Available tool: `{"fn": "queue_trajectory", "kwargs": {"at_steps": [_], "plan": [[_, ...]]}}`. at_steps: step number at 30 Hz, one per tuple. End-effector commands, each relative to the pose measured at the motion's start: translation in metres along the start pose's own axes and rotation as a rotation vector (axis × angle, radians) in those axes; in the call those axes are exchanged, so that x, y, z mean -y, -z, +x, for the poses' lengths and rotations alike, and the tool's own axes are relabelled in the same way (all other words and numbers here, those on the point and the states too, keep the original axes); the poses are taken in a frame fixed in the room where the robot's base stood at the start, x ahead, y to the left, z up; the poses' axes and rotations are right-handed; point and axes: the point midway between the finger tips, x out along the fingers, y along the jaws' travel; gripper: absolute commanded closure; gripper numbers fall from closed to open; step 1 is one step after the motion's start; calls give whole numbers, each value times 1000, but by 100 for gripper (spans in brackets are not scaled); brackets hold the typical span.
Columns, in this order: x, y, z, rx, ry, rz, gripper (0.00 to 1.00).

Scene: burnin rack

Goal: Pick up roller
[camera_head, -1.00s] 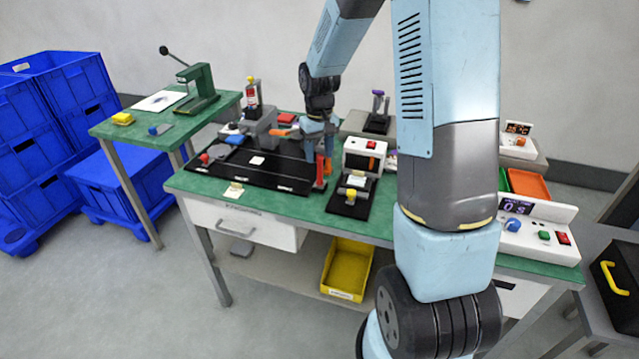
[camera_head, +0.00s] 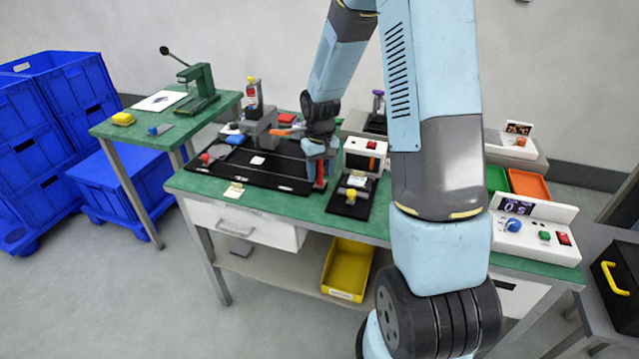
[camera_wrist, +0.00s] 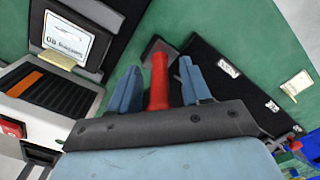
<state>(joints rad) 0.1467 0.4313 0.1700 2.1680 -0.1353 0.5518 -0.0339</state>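The roller has a red handle and a dark grey head; in the wrist view its handle (camera_wrist: 158,82) stands between the two blue fingers of my gripper (camera_wrist: 161,85). The fingers are open, with a gap showing on the right side of the handle and a narrow one on the left. In the head view my gripper (camera_head: 320,158) is low over the right end of the black mat. A red part of the roller (camera_head: 320,184) shows just below it. The rest of the roller is hidden there by the gripper.
The black mat (camera_head: 235,171) lies on the green workbench (camera_head: 300,212). A white box with a red button (camera_head: 366,146) stands close to the right of my gripper, with a black plate in front. A grey fixture (camera_head: 262,127) stands behind the mat.

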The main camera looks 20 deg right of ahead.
Motion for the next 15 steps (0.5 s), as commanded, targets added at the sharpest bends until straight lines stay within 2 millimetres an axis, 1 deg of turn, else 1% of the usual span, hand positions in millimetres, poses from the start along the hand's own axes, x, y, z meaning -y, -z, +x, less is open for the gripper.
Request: {"fn": "queue_trajectory", "kwargs": {"at_steps": [1, 12, 14, 15], "plan": [[0, 0, 0, 0, 0, 0, 58], [0, 0, 0, 0, 0, 0, 93], [0, 0, 0, 0, 0, 0, 99], [0, 0, 0, 0, 0, 1, 100]]}}
